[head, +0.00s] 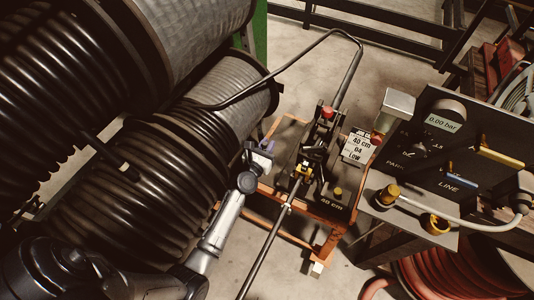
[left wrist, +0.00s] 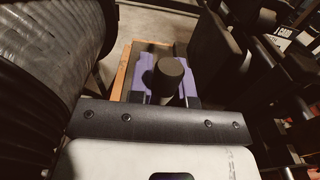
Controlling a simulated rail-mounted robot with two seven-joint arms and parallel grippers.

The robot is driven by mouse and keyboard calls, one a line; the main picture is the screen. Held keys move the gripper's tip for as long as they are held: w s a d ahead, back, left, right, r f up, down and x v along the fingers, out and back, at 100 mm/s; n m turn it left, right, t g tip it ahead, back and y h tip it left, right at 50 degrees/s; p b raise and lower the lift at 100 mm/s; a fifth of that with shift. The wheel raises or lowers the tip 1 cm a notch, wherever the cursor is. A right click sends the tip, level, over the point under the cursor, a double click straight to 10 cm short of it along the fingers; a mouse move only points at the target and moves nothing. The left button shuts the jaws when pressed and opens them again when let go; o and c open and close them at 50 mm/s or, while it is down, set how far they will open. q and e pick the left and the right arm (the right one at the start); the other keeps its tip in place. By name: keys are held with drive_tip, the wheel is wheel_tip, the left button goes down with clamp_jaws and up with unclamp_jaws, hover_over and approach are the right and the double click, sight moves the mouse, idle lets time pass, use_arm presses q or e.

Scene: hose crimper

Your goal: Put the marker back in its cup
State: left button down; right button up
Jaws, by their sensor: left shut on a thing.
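My left gripper (head: 262,152) is over the left end of the orange-framed crimper stand, beside the cable reel. In the left wrist view its purple-padded fingers (left wrist: 168,88) are shut on a dark, round-ended cylinder (left wrist: 172,70), which looks like the marker. Its end faces the camera and its lower part is hidden. In the head view the held thing is too small to make out clearly. I cannot pick out the marker's cup for certain in either view. My right gripper is not in view.
The black hose reel (head: 150,170) stands close on the left. A gauge panel (head: 450,150) and grey box (head: 396,108) are farther right. A red hose coil (head: 430,280) lies lower right.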

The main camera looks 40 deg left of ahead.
use_arm(q)
wheel_tip(320, 180, down, 4)
drive_tip(key=shift+r+b, duration=0.2)
drive_tip(key=shift+b, duration=0.8)
drive_tip(key=shift+f, duration=0.25)
drive_tip(key=c, duration=1.1)
unclamp_jaws()
drive_tip(key=shift+r, duration=0.1)
drive_tip(key=shift+o, duration=0.2)
